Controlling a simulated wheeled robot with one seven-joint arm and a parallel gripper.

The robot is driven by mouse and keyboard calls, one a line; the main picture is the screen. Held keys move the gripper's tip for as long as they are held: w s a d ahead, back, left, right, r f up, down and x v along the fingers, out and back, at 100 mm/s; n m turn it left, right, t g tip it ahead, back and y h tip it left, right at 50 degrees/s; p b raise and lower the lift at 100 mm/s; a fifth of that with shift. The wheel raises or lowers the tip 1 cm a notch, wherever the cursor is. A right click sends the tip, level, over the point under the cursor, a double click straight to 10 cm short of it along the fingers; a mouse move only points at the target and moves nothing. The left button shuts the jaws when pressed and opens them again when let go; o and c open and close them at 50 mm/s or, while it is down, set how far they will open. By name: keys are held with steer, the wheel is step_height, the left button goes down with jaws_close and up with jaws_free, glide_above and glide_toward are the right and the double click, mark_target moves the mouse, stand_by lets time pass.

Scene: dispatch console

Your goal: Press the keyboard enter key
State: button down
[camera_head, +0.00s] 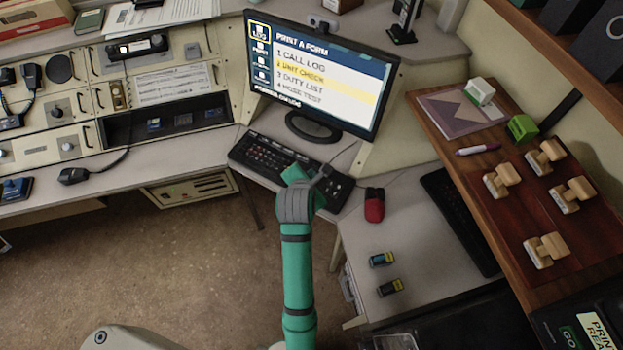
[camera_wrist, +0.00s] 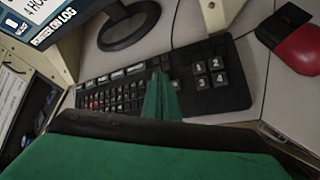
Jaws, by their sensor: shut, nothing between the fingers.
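The black keyboard (camera_head: 262,157) lies on the desk below the monitor. In the wrist view the keyboard (camera_wrist: 232,92) crosses the middle, with a numbered keypad at its right end. My green arm reaches up to it in the head view, and my gripper (camera_head: 322,174) is over its right part. In the wrist view my gripper (camera_wrist: 162,76) is shut and empty, with its tips over the keys just left of the numbered keypad. The enter key cannot be singled out; the fingers hide some keys. I cannot tell whether the tips touch a key.
The monitor (camera_head: 318,72) stands behind the keyboard and shows a "Print a form" menu with "Unit check" highlighted. A red and black mouse (camera_head: 374,205) lies right of the keyboard. A wooden shelf (camera_head: 500,240) with several stamps is at the right.

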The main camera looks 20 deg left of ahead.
steer(key=shift+f, duration=0.1)
stand_by(0.7)
steer(key=shift+f, duration=0.3)
